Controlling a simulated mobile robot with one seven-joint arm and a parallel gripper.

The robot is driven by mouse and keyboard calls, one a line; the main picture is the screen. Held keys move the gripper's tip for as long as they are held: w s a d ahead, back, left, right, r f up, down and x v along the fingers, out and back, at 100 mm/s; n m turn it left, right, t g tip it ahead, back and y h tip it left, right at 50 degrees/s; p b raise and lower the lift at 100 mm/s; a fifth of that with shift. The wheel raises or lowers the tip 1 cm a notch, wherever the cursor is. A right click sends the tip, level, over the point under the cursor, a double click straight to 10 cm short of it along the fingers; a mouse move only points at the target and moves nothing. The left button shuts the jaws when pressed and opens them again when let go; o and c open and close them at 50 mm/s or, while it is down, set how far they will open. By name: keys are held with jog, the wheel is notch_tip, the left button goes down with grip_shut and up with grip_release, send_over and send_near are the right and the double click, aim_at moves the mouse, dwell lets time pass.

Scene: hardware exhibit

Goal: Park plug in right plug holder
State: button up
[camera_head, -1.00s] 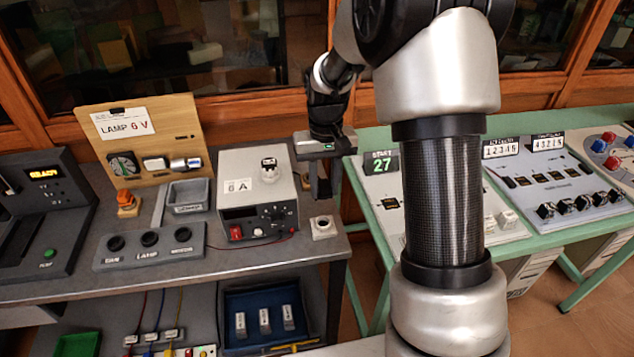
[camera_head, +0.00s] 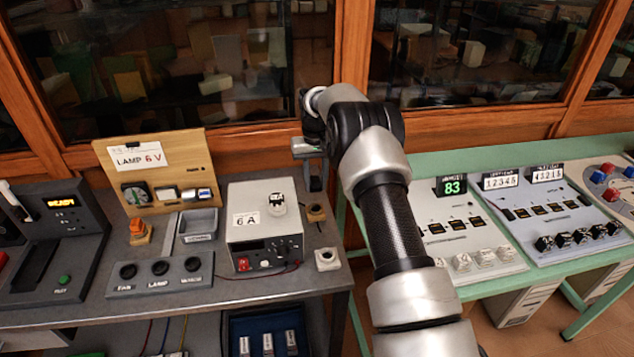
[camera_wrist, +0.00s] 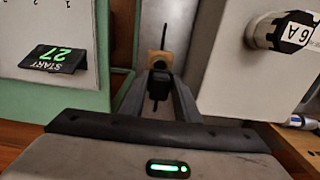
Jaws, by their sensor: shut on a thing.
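My gripper (camera_head: 315,186) is near the back right corner of the left bench, right of the grey power box. In the wrist view its fingers (camera_wrist: 158,100) are shut on a small dark plug (camera_wrist: 156,86), whose outline is hard to make out. A wooden block with a dark top (camera_head: 315,213), apparently the right plug holder, stands on the bench below my gripper. It also shows in the wrist view as a tan patch (camera_wrist: 154,58) beyond the fingertips. Whether plug and block touch cannot be told. Another wooden block (camera_head: 140,238) with an orange top stands at left.
The grey power box (camera_head: 246,222) marked 6 A stands close left of my gripper. A white socket-like block (camera_head: 327,259) is at the bench's front right corner. A green table (camera_head: 405,160) with panels stands to the right, across a narrow gap.

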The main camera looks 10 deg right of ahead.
jog(key=shift+f+b, duration=1.5)
jog(key=shift+f, duration=1.3)
jog(key=shift+f+b, duration=1.05)
jog(key=shift+f, duration=0.1)
dwell(1.1)
jog(key=o, duration=1.6)
jog(key=shift+r, duration=0.1)
jog(key=shift+r+p, duration=1.8)
jog(key=shift+r, duration=1.65)
